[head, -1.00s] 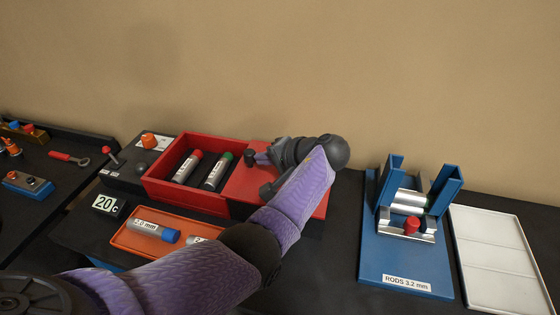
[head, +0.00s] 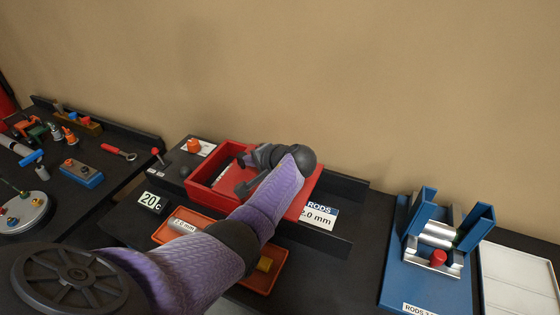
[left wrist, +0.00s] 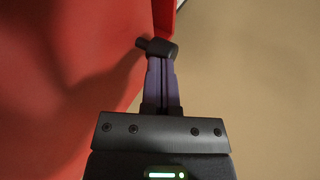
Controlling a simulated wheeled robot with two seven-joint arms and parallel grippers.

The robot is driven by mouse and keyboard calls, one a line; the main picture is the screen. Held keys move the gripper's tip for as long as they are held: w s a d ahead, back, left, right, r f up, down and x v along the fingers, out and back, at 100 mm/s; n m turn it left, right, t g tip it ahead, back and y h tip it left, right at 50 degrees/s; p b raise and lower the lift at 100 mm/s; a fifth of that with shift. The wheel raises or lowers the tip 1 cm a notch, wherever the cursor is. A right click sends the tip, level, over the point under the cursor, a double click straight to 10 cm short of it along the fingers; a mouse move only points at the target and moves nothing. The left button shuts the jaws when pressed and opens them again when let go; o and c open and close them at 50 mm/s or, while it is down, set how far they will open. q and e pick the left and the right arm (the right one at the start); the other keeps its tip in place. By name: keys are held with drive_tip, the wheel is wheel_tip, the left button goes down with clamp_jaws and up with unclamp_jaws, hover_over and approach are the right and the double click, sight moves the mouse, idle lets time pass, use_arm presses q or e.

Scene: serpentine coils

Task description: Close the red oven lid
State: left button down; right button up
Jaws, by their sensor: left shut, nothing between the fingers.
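The red oven (head: 207,189) is an open-topped red box on the table in the head view. Its flat red lid (head: 297,203) covers the right part of the opening, and a gap shows at the left. My left gripper (head: 248,160) is over the lid, shut and empty, pointing left. In the left wrist view its fingers (left wrist: 162,65) reach a dark handle (left wrist: 158,47) beside the red surface (left wrist: 75,60). Whether they touch cannot be told. My forearm hides part of the lid. My right gripper is not in view.
Dark rails (head: 345,186) run right of the oven, with a "RODS 2.0 mm" label (head: 318,215) between them. An orange tray (head: 262,280) lies in front, partly under my arm. A blue rod stand (head: 395,270) and white tray (head: 520,280) stand at right.

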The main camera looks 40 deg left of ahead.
use_arm(q)
drive_tip(key=a, duration=0.2)
drive_tip(key=s+a, duration=0.1)
drive_tip(key=a, duration=0.4)
drive_tip(key=shift+s+a+f, duration=0.1)
drive_tip(key=shift+s+a, duration=0.4)
drive_tip(key=shift+a, duration=0.2)
drive_tip(key=shift+r, duration=0.2)
